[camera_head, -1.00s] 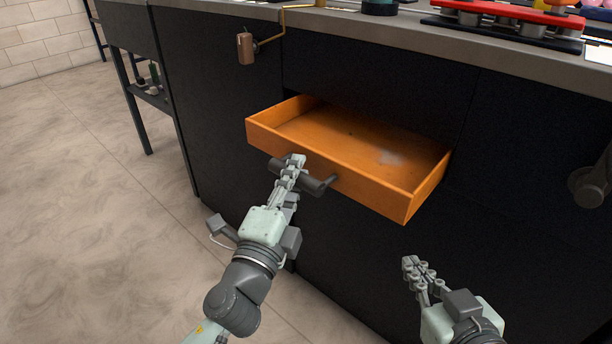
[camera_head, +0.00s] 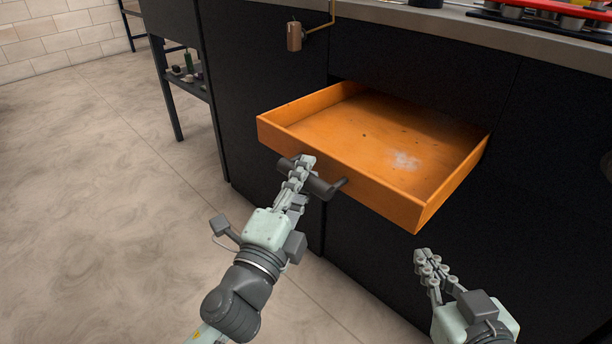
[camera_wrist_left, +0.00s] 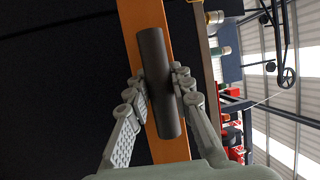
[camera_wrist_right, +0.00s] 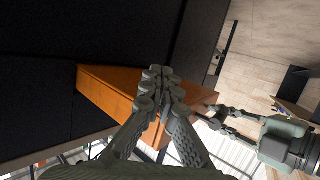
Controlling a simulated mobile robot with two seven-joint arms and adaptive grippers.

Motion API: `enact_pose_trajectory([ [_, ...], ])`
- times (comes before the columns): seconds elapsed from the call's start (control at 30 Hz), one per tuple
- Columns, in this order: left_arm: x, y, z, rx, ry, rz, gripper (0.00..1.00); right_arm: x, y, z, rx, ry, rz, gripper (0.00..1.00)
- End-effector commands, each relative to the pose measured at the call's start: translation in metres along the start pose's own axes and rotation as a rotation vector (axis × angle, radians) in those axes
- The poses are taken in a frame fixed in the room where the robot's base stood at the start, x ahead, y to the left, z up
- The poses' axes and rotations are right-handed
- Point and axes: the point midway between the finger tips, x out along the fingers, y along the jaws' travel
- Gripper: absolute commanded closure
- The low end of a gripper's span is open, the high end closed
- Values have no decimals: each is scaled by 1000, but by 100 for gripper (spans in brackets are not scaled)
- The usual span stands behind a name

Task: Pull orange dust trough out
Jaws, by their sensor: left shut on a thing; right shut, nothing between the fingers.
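The orange dust trough (camera_head: 370,140) stands well out of the dark cabinet front, like an open drawer. A pale dust patch and a few dark specks lie on its floor. My left gripper (camera_head: 303,168) is shut on the trough's dark cylindrical handle (camera_head: 322,187); the left wrist view shows the handle (camera_wrist_left: 160,85) between the two fingers. My right gripper (camera_head: 424,258) is shut and empty, below and in front of the trough's near right corner. The right wrist view shows its closed fingertips (camera_wrist_right: 157,85) in front of the orange trough (camera_wrist_right: 105,88).
A crank handle with a brown grip (camera_head: 295,36) sticks out from the cabinet above the trough's left. The worktop edge (camera_head: 440,20) runs above. A side shelf (camera_head: 190,84) with small items stands at the left. Floor (camera_head: 90,210) at left is clear.

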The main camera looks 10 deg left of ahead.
Motion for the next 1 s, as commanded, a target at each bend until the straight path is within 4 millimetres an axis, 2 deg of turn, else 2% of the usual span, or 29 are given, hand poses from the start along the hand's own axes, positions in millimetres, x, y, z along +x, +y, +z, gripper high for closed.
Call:
enact_pose_trajectory([
  [0.17, -2, 2, 0, 1, -3, 5, 100, 0, 0, 0, 0, -1, 0, 100],
  [0.2, -3, 2, 1, 1, -3, 6, 76, 0, 0, 0, 0, -1, 0, 100],
  [0.37, -2, 2, 0, 1, -2, 5, 56, 0, 0, 1, 0, -2, 1, 100],
  [0.73, -6, 2, 0, 0, -2, 5, 56, 1, 1, 2, -1, -6, 3, 100],
  [0.87, -21, 3, 0, -2, -3, 7, 56, 1, 1, 2, -1, -6, 2, 100],
  [1.0, -47, 3, 1, -4, -6, 9, 56, 0, 1, 2, 0, -5, 2, 100],
])
